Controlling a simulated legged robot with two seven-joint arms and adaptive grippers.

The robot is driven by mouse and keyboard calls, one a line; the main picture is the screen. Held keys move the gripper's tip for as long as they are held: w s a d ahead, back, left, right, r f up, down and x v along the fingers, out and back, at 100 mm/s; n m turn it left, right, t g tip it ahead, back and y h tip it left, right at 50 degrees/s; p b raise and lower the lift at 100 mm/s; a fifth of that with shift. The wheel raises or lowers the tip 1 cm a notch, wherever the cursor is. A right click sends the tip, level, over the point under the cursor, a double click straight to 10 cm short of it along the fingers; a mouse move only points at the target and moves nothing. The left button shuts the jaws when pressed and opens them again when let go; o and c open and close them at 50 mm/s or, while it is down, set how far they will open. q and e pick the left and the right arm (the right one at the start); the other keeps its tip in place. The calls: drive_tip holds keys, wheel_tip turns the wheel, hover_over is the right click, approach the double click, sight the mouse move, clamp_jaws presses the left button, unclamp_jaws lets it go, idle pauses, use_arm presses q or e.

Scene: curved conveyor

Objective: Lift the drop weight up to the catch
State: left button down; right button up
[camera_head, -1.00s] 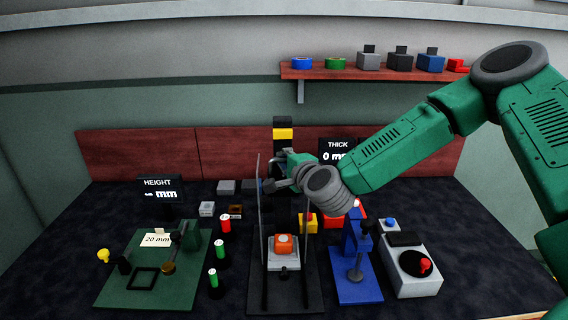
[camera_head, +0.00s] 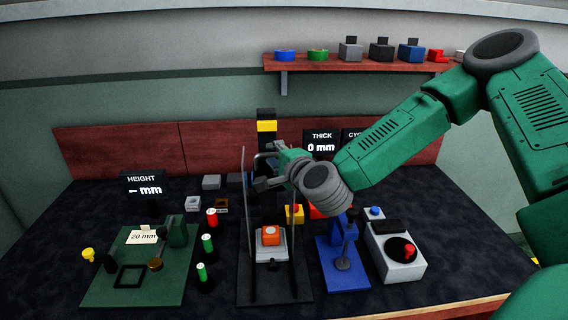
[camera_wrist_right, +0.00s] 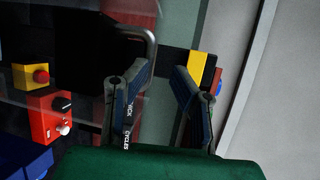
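The drop rig has two thin upright rods on a dark base (camera_head: 255,291), with an orange block (camera_head: 271,235) on a pale pedestal between them. Behind stands a black column with a yellow band (camera_head: 267,126); the band also shows in the right wrist view (camera_wrist_right: 199,70). A dark body with a rounded bar handle (camera_wrist_right: 135,32), seemingly the drop weight, shows in the right wrist view. My right gripper (camera_head: 262,171) is at the rods, above the orange block. Its fingers (camera_wrist_right: 164,72) are apart, with the handle's end near one fingertip; contact is unclear. My left gripper is out of view.
A blue press (camera_head: 342,262) and a grey box with a red knob (camera_head: 399,262) stand right of the rig. Several capped cylinders and a green gauge board (camera_head: 110,290) are left. A shelf (camera_head: 350,65) hangs behind.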

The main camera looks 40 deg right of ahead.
drive_tip(key=v, duration=0.8)
drive_tip(key=shift+s, duration=0.15)
drive_tip(key=shift+a+f, duration=0.1)
drive_tip(key=shift+f, duration=0.15)
